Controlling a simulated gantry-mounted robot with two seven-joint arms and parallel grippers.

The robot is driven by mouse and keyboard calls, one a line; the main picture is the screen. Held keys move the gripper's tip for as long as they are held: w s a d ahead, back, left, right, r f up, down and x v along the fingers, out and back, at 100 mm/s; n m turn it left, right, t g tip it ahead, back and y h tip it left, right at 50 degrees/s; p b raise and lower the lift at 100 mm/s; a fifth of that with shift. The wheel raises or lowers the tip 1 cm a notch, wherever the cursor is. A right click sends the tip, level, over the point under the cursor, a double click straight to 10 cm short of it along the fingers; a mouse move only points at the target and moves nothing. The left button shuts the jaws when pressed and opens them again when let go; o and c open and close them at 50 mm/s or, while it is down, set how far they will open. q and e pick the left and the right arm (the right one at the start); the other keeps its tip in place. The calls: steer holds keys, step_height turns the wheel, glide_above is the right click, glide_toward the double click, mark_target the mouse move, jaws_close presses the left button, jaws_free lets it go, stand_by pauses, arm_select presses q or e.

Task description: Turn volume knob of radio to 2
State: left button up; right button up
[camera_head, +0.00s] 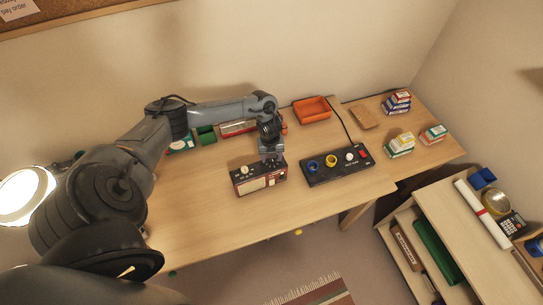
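The radio (258,182) stands on the wooden desk, dark with a red edge and a pale front. A small cream knob (243,170) shows on its top at the left; any numbers are too small to read. My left gripper (272,158) points down over the radio's right part, right of the cream knob. It covers that part of the radio's top. I cannot tell whether its fingers touch the radio, or are open or shut. My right gripper is not in view.
A black panel (318,179) with blue, yellow, white and red parts lies right of the radio. Behind are an orange tray (312,108) and a green box (206,135). Small boxes (400,144) stand farther right. A lit lamp (24,194) is left. The desk's front left is clear.

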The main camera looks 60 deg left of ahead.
arm_select(q)
step_height(320, 180, up, 11)
steer(key=shift+s+b, duration=0.2)
steer(key=shift+b, duration=0.2)
stand_by(0.4)
steer(key=shift+a+f, duration=0.1)
